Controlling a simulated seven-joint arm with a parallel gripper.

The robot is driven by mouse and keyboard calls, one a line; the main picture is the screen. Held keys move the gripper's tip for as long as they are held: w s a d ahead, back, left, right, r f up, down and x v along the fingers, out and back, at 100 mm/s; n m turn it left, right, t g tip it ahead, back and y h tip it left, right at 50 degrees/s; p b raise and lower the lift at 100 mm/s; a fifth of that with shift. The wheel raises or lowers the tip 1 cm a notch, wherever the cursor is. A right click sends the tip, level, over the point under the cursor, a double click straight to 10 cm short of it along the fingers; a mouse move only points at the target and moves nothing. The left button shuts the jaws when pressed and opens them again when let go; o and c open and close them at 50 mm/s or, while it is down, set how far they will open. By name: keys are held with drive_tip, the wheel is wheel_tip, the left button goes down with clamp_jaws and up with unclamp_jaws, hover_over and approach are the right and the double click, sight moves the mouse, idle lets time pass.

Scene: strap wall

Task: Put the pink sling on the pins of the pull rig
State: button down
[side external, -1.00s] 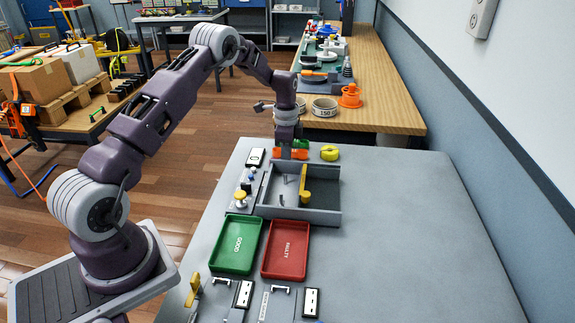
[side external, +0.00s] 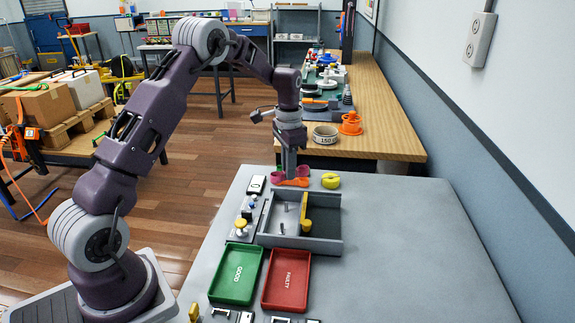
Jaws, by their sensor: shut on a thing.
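The pink sling (side external: 303,170) shows as small pink patches on both sides of my fingers, at the far edge of the grey table. My gripper (side external: 291,174) points down there, shut on the pink sling; the fingers hide its middle, and I cannot tell if it touches the table. An orange sling (side external: 294,182) lies close in front of it, and a yellow one (side external: 330,180) lies to the right. The grey shallow box with a yellow upright (side external: 265,241) appears to be the pull rig, nearer than my gripper. Small grey pin-like pieces show inside it.
A green GOOD tray (side external: 216,292) and a red FAULTY tray (side external: 303,305) lie in front of the box. A panel with blue and yellow knobs (side external: 241,225) is to its left. The right of the table is bare. A wooden bench (side external: 396,135) stands behind.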

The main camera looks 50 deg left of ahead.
sight(284, 223)
drive_tip(key=s+d+f+n, duration=0.2)
drive_tip(key=s+d+n, duration=0.4)
drive_tip(key=n, duration=0.6)
drive_tip(key=shift+s+f, duration=0.1)
drive_tip(key=shift+f, duration=2.75)
drive_tip(key=shift+f, duration=0.2)
drive_tip(key=c, duration=1.3)
unclamp_jaws()
drive_tip(key=shift+c, duration=0.2)
drive_tip(key=shift+o, duration=0.4)
drive_tip(key=o, duration=0.3)
